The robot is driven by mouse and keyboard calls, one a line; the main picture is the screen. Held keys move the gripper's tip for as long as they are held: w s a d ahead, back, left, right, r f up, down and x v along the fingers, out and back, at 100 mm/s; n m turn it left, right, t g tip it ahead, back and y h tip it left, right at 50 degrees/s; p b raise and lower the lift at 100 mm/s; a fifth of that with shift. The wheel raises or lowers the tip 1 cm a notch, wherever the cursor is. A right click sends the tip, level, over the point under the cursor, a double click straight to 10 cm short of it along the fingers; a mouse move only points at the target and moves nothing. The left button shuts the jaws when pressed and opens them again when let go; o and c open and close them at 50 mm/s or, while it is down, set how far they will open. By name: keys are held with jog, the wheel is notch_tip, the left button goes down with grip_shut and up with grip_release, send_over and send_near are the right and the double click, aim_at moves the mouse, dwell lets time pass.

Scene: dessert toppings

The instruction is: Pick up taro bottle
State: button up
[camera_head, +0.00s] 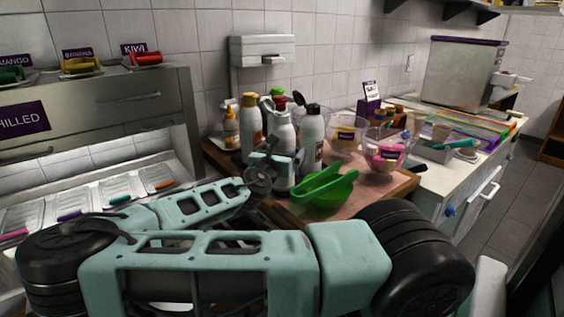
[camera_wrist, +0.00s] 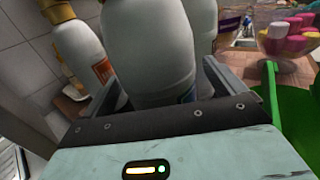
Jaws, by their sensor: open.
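Several white squeeze bottles stand upright and close together on a wooden tray (camera_head: 395,187). One has a gold cap (camera_head: 249,128), one stands in the middle (camera_head: 283,138), and one has a black cap (camera_head: 313,138). No readable label shows which is taro. My gripper (camera_head: 277,170) is at the front of the middle bottle. In the wrist view my gripper (camera_wrist: 160,82) is open, its fingers on either side of a white bottle (camera_wrist: 160,45). I cannot tell whether they touch it. The orange-labelled bottle (camera_wrist: 88,50) is close on the left, and another bottle (camera_wrist: 205,25) stands behind.
A small amber bottle (camera_head: 230,130) is at the left. A tiled wall is behind.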

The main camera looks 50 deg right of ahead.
jog(key=shift+w+d, duration=0.1)
jog(key=shift+d, duration=0.15)
jog(key=c, duration=1.1)
jog(key=shift+o, duration=0.3)
jog(key=shift+r, duration=0.1)
jog(key=shift+r, duration=0.1)
